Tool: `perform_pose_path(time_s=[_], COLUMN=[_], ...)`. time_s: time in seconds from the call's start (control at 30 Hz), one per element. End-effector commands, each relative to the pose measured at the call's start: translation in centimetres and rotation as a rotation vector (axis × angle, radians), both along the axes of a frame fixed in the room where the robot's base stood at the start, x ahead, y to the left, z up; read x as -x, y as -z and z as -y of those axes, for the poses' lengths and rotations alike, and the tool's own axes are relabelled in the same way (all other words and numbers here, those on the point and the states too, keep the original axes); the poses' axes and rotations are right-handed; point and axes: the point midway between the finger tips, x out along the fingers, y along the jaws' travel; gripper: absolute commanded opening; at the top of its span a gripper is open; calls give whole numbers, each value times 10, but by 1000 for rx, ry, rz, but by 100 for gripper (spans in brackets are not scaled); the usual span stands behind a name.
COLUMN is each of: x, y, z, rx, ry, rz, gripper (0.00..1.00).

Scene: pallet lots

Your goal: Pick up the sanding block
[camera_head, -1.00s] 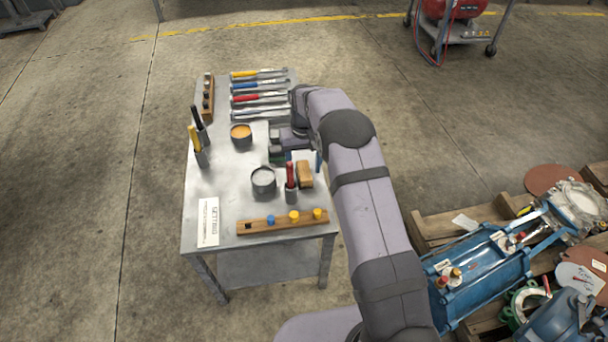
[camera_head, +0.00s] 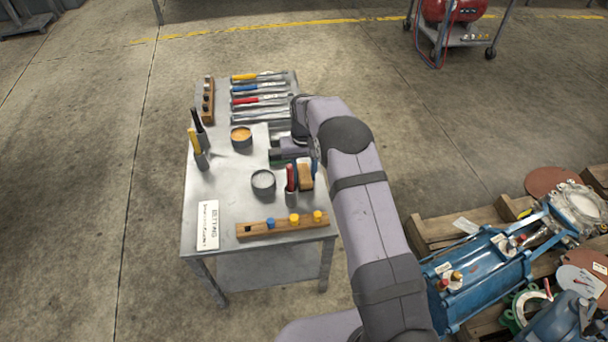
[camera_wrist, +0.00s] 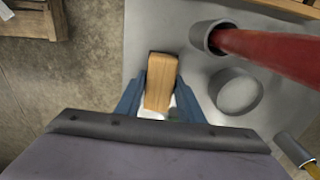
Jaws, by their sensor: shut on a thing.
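The sanding block, a tan wooden block (camera_head: 306,182), is on the right side of the metal bench, partly hidden by my gripper. In the wrist view the block (camera_wrist: 161,76) sits between the two blue fingers, one on each long side. My gripper (camera_wrist: 159,92) is shut on it. In the head view my gripper (camera_head: 303,168) reaches over the block from behind. Whether the block touches the bench top cannot be told.
A grey cup with a red-handled tool (camera_head: 291,182) stands close beside the block. A grey tin (camera_head: 263,181) is left of it. A wooden rack with coloured plugs (camera_head: 258,229) lies at the front. An orange-filled tin (camera_head: 241,135) and tools stand farther back.

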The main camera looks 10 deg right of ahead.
Motion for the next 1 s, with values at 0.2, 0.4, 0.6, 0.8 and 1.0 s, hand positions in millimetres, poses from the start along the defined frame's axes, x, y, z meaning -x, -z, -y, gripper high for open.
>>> perform_pose_path(time_s=[0.2, 0.4, 0.6, 0.8, 1.0], x=[-1, -1, -1, 0, 0], y=[-26, -60, -87, -97, -98], z=[0, 0, 0, 0, 0], rx=[0, 0, 0, 0, 0], ry=[0, 0, 0, 0, 0], rz=[4, 4, 3, 0, 1], gripper=[11, 11, 11, 11, 11])
